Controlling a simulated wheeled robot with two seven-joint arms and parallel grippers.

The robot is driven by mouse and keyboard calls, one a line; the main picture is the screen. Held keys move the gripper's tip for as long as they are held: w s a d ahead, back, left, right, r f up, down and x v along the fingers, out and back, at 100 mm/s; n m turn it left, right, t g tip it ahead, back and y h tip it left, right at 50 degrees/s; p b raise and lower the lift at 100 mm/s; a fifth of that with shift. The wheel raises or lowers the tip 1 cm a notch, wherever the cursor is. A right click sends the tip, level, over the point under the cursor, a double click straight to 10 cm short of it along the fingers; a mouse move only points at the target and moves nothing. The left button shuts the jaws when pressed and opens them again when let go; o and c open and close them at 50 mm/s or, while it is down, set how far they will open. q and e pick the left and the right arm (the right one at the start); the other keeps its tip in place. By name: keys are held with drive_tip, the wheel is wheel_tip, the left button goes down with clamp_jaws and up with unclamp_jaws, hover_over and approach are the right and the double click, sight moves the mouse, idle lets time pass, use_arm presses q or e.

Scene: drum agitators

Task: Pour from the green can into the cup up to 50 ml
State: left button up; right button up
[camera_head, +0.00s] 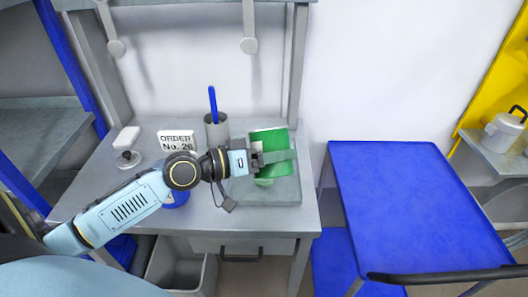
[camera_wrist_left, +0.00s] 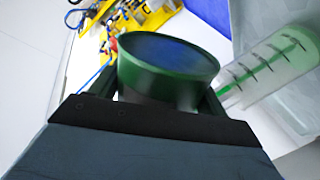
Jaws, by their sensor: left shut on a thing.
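The green can (camera_head: 267,140) is held tilted by my left gripper (camera_head: 274,157), above the grey tray on the workbench. In the left wrist view the can (camera_wrist_left: 168,70) shows its round green rim and a dark blue inside, between the fingers of the shut gripper. The cup (camera_wrist_left: 275,62) shows at the right of that view as a clear vessel with dark graduation marks and a green streak; I cannot read its level. In the head view a bit of green (camera_head: 264,182) shows below the can, and the cup is mostly hidden there. My right gripper is out of view.
The grey tray (camera_head: 285,192) lies on the workbench (camera_head: 110,190). A grey holder (camera_head: 217,130) with a blue stick and an order sign (camera_head: 177,139) stand behind my arm. A blue table (camera_head: 410,210) is at the right, with bare top. A bin (camera_head: 180,270) is below.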

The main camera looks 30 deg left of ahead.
sight(274, 169)
use_arm(q)
drive_tip(key=shift+w+n, duration=0.1)
drive_tip(key=shift+n, duration=0.2)
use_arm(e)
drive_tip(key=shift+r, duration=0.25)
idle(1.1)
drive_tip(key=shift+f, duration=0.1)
